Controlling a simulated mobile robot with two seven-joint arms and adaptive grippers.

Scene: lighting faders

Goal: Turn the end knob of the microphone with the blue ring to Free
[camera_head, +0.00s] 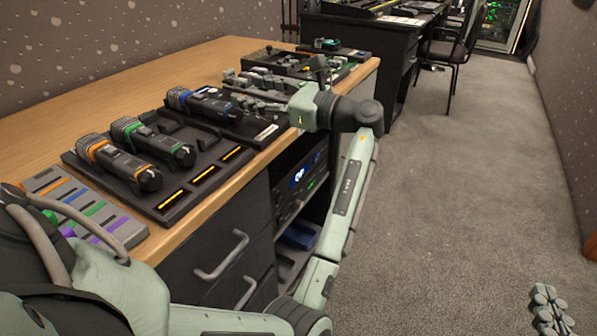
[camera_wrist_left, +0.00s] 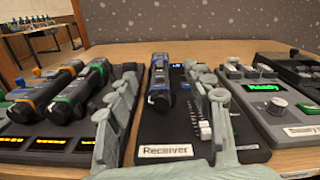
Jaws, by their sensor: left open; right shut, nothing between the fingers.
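The microphone with the blue ring (camera_head: 200,101) lies on the black panel labelled Receiver (camera_wrist_left: 165,151). In the left wrist view this microphone (camera_wrist_left: 160,82) points its dark end knob (camera_wrist_left: 159,102) toward the camera. The knob's markings are too small to read. My left gripper (camera_head: 238,92) is open at the knob end of the microphone. In the left wrist view its fingers (camera_wrist_left: 165,84) stand on either side of the microphone, with gaps, the right finger farther off. My right gripper (camera_head: 552,305) is shut and empty over the floor at the lower right.
Microphones with orange (camera_head: 122,162) and green (camera_head: 152,140) rings lie in a black tray (camera_head: 165,215) with yellow lights. A pad of coloured strips (camera_head: 115,222) is at the near left. Other consoles (camera_wrist_left: 275,105) stand right of the receiver. The grey floor (camera_head: 460,200) is clear.

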